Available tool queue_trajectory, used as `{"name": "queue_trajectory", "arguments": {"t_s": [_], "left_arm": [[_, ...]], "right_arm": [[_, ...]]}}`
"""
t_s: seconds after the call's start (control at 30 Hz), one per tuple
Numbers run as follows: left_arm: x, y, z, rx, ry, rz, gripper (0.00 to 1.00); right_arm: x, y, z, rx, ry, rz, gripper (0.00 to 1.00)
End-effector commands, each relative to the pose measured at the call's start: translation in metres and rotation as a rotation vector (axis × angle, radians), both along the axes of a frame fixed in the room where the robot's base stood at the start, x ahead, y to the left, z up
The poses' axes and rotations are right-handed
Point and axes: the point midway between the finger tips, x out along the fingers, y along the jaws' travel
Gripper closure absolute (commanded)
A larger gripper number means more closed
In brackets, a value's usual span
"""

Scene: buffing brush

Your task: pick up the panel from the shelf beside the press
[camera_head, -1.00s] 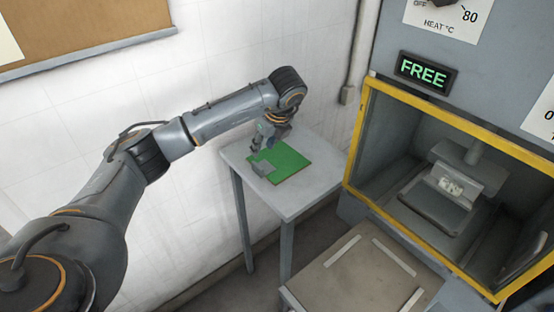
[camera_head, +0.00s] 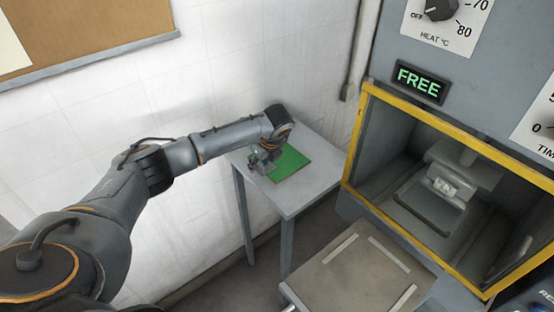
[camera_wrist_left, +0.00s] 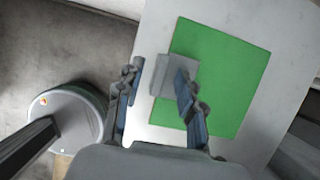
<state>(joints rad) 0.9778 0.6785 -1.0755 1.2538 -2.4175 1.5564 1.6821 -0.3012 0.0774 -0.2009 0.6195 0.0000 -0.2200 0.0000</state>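A flat green square (camera_head: 290,163), seemingly the panel, lies on the small grey shelf table (camera_head: 315,180) left of the press (camera_head: 440,180). In the left wrist view, the green square (camera_wrist_left: 225,80) has a small grey flat piece (camera_wrist_left: 172,76) at its left edge; I cannot tell if the two are joined. My left gripper (camera_head: 262,160) is low over this edge. In the wrist view its fingers (camera_wrist_left: 157,78) are apart, with the grey piece between and just beyond them. Contact cannot be told. My right gripper is out of view.
The press has a yellow-framed opening and a green FREE sign (camera_head: 421,82). A lower platform (camera_head: 360,270) with pale strips stands in front of it. A white wall (camera_head: 190,110) runs behind the shelf table. The table's right side is bare.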

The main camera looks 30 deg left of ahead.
Motion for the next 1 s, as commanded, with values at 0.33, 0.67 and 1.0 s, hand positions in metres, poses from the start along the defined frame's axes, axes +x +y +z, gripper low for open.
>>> {"name": "queue_trajectory", "arguments": {"t_s": [0.33,0.67,1.0], "left_arm": [[0.000,0.000,0.000,0.000,0.000,0.000,1.00],[0.001,0.000,0.004,-0.001,-0.002,0.001,1.00],[-0.011,-0.011,0.048,0.000,-0.004,-0.004,1.00]], "right_arm": [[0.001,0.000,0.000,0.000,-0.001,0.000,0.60],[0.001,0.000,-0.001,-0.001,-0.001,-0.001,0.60],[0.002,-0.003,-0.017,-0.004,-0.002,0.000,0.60]]}}
